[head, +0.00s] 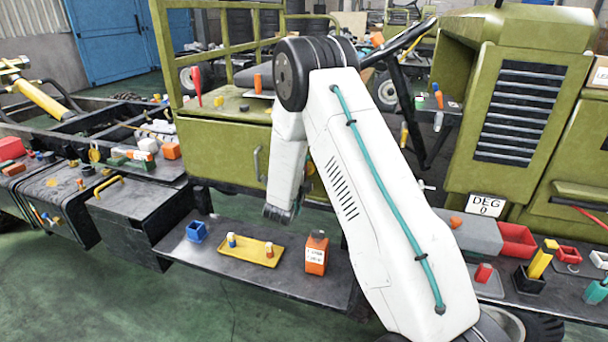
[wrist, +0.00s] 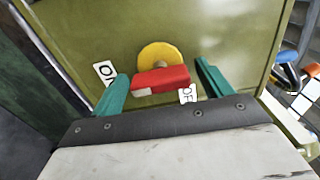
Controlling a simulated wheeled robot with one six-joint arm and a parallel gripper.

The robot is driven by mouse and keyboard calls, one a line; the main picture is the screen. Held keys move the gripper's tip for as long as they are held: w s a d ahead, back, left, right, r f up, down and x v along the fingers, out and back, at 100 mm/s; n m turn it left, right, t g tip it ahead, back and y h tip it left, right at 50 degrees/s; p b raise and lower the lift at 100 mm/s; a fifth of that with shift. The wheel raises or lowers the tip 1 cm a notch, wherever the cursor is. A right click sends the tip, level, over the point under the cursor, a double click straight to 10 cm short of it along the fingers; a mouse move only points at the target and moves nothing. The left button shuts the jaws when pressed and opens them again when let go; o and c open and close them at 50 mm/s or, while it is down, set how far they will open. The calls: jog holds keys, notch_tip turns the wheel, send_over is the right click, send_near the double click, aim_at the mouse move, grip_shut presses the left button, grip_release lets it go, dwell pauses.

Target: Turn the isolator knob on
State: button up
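The isolator knob is a red bar handle (wrist: 160,80) on a round yellow plate (wrist: 158,54), fixed to an olive-green panel (wrist: 210,25). The bar lies nearly crosswise in the wrist view, with a white mark on its left end. A white ON label (wrist: 105,72) is at the left, partly covered by a finger. A white OFF label (wrist: 187,94) is below the bar's right end, partly cut off. My gripper (wrist: 163,74) is open, its teal fingers on either side of the bar with gaps visible. In the head view my arm hides most of the knob.
Blue and orange items (wrist: 286,75) show beyond the panel's right edge.

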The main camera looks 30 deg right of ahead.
jog(key=shift+a, duration=0.1)
jog(key=v, duration=0.7)
jog(key=shift+s+a, duration=0.2)
jog(key=shift+a, duration=0.1)
